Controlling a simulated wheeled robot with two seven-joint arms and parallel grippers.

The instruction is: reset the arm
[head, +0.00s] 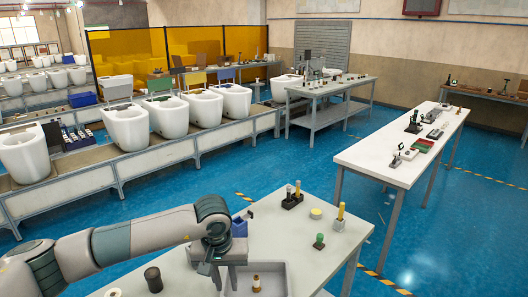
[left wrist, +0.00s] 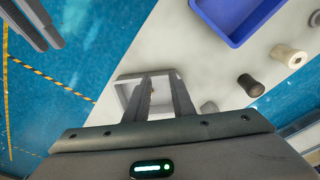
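My left arm (head: 150,235) reaches in from the lower left over the near table (head: 320,205). Its left gripper (head: 224,278) points down beside a grey tray (head: 283,272) holding a small brown and white piece (head: 256,284). In the left wrist view the two fingers of the left gripper (left wrist: 160,80) stand apart with a gap between them, in front of the tray (left wrist: 125,92). I see nothing held between them. My right gripper does not show clearly in either view.
Near the arm are a black cylinder (head: 153,279), a blue bin (head: 239,227), dark holders (head: 292,197), a yellow disc (head: 316,213) and a green-topped piece (head: 319,241). A white table (head: 375,155) stands right; a conveyor with toilets (head: 125,128) runs behind. Blue floor lies between.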

